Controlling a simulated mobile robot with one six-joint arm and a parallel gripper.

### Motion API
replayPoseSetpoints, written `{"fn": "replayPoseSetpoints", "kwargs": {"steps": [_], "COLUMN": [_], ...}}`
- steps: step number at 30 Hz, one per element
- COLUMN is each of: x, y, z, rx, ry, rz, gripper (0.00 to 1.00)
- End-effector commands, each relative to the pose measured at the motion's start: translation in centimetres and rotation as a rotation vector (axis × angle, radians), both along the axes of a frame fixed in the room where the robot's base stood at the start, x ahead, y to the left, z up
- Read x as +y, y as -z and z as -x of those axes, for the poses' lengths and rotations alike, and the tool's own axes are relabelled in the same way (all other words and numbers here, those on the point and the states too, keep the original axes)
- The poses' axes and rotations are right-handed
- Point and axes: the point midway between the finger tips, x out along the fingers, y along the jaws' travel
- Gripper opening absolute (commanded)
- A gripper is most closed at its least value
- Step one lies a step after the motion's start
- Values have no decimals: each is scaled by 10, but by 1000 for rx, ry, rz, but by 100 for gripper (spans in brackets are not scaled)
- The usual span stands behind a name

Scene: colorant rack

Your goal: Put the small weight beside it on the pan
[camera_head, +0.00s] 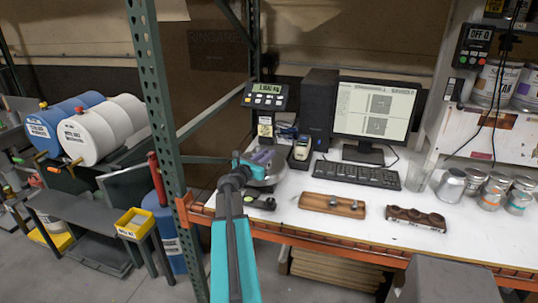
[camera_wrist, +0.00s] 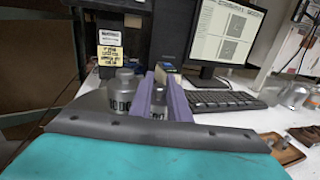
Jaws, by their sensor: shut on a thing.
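My gripper (camera_head: 262,157), with purple fingers, is over the scale's round metal pan (camera_head: 275,178) in the head view. In the wrist view its fingers (camera_wrist: 165,84) are shut on a small grey weight (camera_wrist: 158,96) with dark markings. The scale's display (camera_head: 266,89) is lit and seems to read about 1 kg. My gripper hides the bottom of the held weight, so I cannot tell whether it touches the pan.
A wooden block (camera_head: 317,201) with small metal weights lies right of the scale. A keyboard (camera_head: 357,173), monitor (camera_head: 375,113) and handheld device (camera_head: 300,148) stand behind. A green rack post (camera_head: 156,90) rises left of my arm.

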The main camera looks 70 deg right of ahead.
Motion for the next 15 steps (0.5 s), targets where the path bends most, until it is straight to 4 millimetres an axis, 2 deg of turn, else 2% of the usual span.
{"fn": "replayPoseSetpoints", "kwargs": {"steps": [5,6,7,15], "x": [-1,-1,-1,-2], "y": [2,3,3,2], "z": [2,2,2,3], "rx": [1,0,0,0], "ry": [3,3,3,4], "rz": [2,0,0,0], "gripper": [0,21,24,24]}}
